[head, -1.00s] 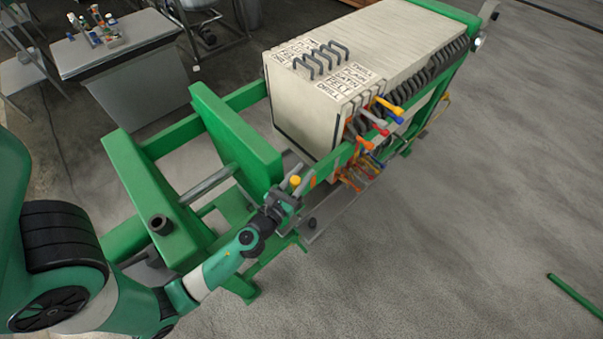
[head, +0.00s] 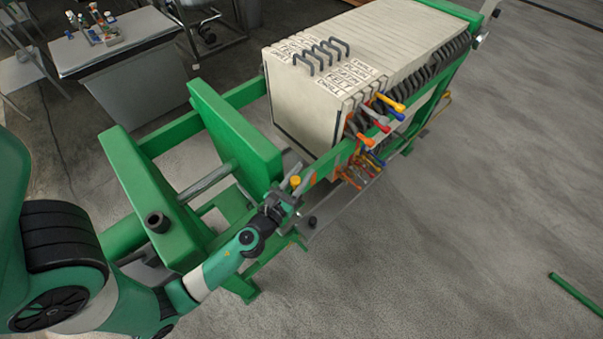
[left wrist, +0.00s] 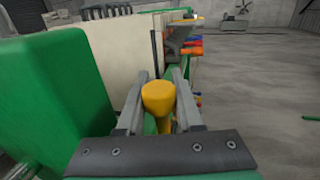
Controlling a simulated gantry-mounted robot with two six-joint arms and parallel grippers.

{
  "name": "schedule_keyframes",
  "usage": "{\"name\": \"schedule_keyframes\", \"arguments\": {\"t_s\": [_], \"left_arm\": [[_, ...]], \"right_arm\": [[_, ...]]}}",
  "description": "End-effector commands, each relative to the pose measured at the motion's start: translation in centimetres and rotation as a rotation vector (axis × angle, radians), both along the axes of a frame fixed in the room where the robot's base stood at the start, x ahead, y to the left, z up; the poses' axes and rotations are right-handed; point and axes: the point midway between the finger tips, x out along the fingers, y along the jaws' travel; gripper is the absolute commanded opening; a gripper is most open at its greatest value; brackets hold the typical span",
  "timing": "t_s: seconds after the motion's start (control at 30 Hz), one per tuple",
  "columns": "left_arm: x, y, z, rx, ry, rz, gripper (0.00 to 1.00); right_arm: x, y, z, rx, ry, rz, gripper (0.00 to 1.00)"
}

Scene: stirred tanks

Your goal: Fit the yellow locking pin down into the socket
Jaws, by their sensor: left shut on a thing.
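The yellow locking pin (left wrist: 158,97) stands upright between the two fingers of my left gripper (left wrist: 159,118) in the left wrist view. Its wide round head is up and its narrower shank runs down. In the head view the pin's yellow head (head: 295,181) shows just above my left gripper (head: 283,196), beside the green side rail. My left gripper is shut on the pin. The pin's lower end and the socket are hidden by the gripper, so I cannot tell whether they touch. My right gripper is not in view.
A stack of pale plates (head: 330,80) stands in the green frame. Several coloured valve handles (head: 381,113) stick out along its right side. A green press plate (head: 235,135) stands close left of the gripper. Open floor (head: 450,230) lies to the right.

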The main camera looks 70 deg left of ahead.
Motion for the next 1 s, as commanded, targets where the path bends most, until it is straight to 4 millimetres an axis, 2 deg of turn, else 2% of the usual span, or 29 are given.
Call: {"name": "schedule_keyframes", "arguments": {"t_s": [1.0], "left_arm": [[0.0,0.0,-2.7,-0.001,-0.001,0.0,0.0]], "right_arm": [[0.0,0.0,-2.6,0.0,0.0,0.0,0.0]]}}
